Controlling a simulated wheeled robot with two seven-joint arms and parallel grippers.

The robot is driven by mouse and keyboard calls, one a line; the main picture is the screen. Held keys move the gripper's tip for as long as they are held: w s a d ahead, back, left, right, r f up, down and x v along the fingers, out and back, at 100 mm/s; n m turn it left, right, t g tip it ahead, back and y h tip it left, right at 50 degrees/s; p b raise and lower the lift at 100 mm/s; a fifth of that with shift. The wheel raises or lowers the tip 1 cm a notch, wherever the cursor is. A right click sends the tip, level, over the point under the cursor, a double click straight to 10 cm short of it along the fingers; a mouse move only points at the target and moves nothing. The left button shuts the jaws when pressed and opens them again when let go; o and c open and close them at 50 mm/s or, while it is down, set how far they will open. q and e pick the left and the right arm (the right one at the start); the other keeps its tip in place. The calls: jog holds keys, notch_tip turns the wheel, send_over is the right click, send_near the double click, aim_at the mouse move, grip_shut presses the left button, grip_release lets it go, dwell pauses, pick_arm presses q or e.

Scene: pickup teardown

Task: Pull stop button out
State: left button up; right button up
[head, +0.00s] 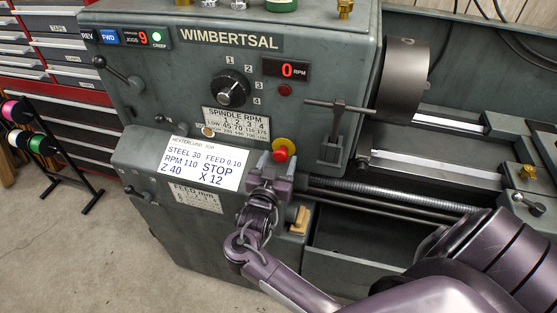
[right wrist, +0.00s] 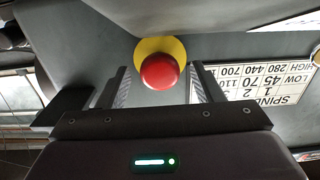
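The stop button (head: 281,153) is a red mushroom knob on a yellow round plate (head: 286,146), on the front of the grey lathe headstock. In the right wrist view the red button (right wrist: 160,71) sits just ahead of my fingertips, near the middle of the gap. My right gripper (head: 269,163) is just below and left of the button in the head view. In the right wrist view my right gripper (right wrist: 159,84) is open, with a finger on each side of the button and a gap to each. My left gripper is not in view.
A paper job card (head: 203,162) and a feed plate (head: 196,197) are left of the button. A lever (head: 334,130) and the chuck (head: 402,80) are to its right. The lead screw (head: 400,194) runs right below. The speed display (head: 287,70) reads 0.

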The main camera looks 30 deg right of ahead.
jog(key=shift+s+a+f, duration=0.1)
jog(key=shift+a, duration=0.05)
jog(key=b+v, duration=0.2)
jog(key=v, duration=0.4)
jog(key=shift+s+a, duration=0.5)
jog(key=shift+a, duration=0.05)
